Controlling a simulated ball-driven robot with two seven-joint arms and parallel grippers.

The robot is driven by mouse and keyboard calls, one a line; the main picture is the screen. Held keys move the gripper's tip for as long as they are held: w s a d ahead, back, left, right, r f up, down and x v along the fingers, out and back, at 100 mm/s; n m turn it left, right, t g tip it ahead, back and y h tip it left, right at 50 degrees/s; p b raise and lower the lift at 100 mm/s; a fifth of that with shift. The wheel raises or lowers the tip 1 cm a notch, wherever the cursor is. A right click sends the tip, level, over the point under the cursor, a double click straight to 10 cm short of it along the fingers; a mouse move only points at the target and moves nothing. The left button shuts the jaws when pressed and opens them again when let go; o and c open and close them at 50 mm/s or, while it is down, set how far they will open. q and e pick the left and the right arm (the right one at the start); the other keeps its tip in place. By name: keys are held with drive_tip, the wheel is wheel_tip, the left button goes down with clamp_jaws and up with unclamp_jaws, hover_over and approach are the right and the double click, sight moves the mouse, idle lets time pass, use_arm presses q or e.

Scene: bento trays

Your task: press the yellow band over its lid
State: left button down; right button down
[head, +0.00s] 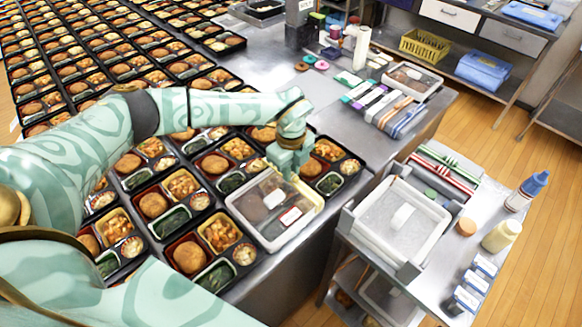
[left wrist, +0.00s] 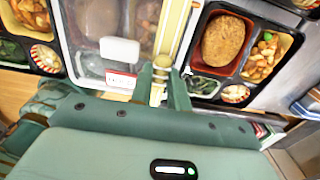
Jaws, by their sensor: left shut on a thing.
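The lidded bento tray (head: 248,222) stands at the front edge of the steel table, with a clear lid (head: 268,226) showing food beneath and a pale label on top. The yellow band (left wrist: 176,28) is a pale strip along the lid's side edge in the left wrist view; it also shows in the head view (head: 309,191). My left gripper (head: 287,172) is over that edge, with its fingertips (left wrist: 161,78) shut on the band. I cannot tell how far the band lies over the lid. My right gripper is out of view.
Open bento trays (head: 190,250) crowd around the lidded one. A cart at the right carries a clear-lidded white bin (head: 400,222), bottles (head: 500,236) and small boxes. Lidded trays and coloured bands (head: 385,108) lie further back on the table.

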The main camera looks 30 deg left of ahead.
use_arm(q)
drive_tip(key=shift+f, duration=0.1)
idle(0.4)
drive_tip(key=shift+f, duration=0.1)
drive_tip(key=shift+f+b, duration=0.55)
drive_tip(key=shift+f, duration=0.9)
drive_tip(key=shift+f, duration=0.1)
drive_tip(key=c, duration=0.7)
unclamp_jaws()
